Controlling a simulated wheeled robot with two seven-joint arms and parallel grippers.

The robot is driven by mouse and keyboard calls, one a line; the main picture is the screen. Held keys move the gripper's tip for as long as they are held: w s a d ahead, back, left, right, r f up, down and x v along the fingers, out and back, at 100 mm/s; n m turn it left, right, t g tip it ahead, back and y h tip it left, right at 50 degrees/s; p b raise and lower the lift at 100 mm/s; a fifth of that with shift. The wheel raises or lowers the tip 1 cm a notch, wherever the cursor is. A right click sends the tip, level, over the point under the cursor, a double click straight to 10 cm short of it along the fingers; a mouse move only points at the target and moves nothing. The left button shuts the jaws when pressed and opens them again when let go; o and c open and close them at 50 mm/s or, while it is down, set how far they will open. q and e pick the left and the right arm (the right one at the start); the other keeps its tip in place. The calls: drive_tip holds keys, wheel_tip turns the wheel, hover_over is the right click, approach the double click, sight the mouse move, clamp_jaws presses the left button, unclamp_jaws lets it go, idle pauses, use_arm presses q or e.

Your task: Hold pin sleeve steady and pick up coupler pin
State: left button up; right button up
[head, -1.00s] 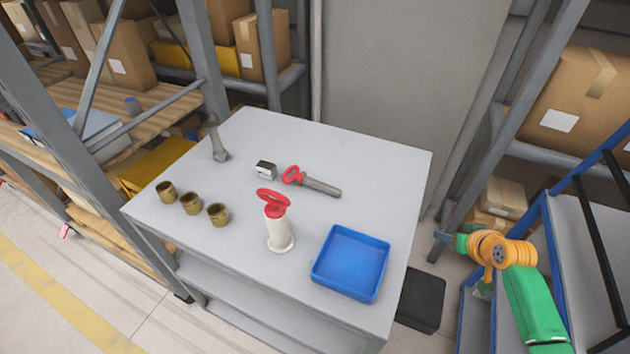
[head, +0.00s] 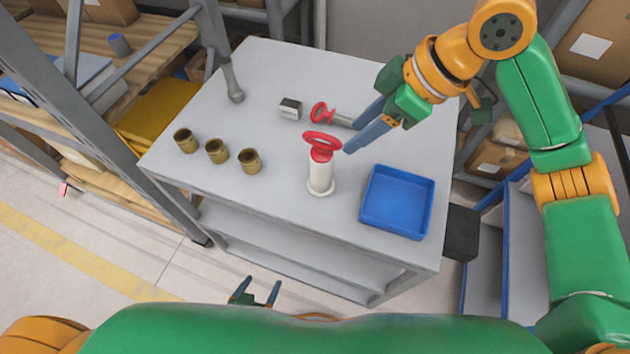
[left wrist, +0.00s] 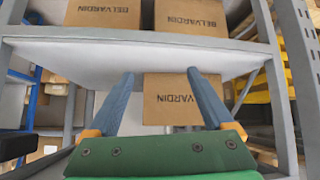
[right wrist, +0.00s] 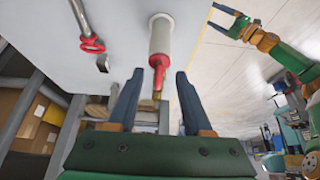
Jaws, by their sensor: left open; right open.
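The white pin sleeve (head: 320,177) stands upright on its flange on the grey table. The red ring-handled coupler pin (head: 321,146) sits in its top; its lower part is hidden. My right gripper (head: 354,138) is open and empty, just right of the red handle, fingers pointing at it. In the right wrist view the sleeve (right wrist: 161,40) and red handle (right wrist: 159,66) appear between and beyond the fingertips. A second red-ringed grey pin (head: 322,113) lies behind, partly covered by my right fingers. My left gripper (head: 262,285) is open and empty, low in front of the table.
Several brass cups, including one (head: 249,161), stand left of the sleeve. A blue tray (head: 396,228) is to the right. The left wrist view faces cardboard boxes (left wrist: 182,98) on shelving.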

sight(317, 181)
use_arm(q)
drive_tip(key=w+r+n+t+h, duration=0.1)
drive_tip(key=w+r+t, duration=0.25)
drive_tip(key=r, duration=0.65)
drive_tip(key=w+r+t, duration=0.3)
drive_tip(key=r+t, duration=0.2)
drive_tip(key=r, duration=0.6)
drive_tip(key=w+d+r+m+h, duration=0.1)
drive_tip(key=d+r, duration=0.1)
drive_tip(key=d, duration=0.2)
drive_tip(key=w+d+r+m+h, duration=0.1)
drive_tip(key=w+d+r, duration=0.1)
drive_tip(key=d, duration=0.2)
drive_tip(key=w+d+r+m, duration=0.1)
drive_tip(key=w+d+r, duration=0.1)
drive_tip(key=d, duration=0.2)
drive_tip(key=shift+w+d+m+h, duration=0.1)
drive_tip(key=shift+d+m+h, duration=0.2)
drive_tip(key=shift+h, duration=0.1)
drive_tip(key=x, duration=0.6)
drive_tip(key=shift+w+f, duration=0.2)
drive_tip(key=shift+w, duration=0.1)
drive_tip(key=shift+s, duration=0.1)
clamp_jaws()
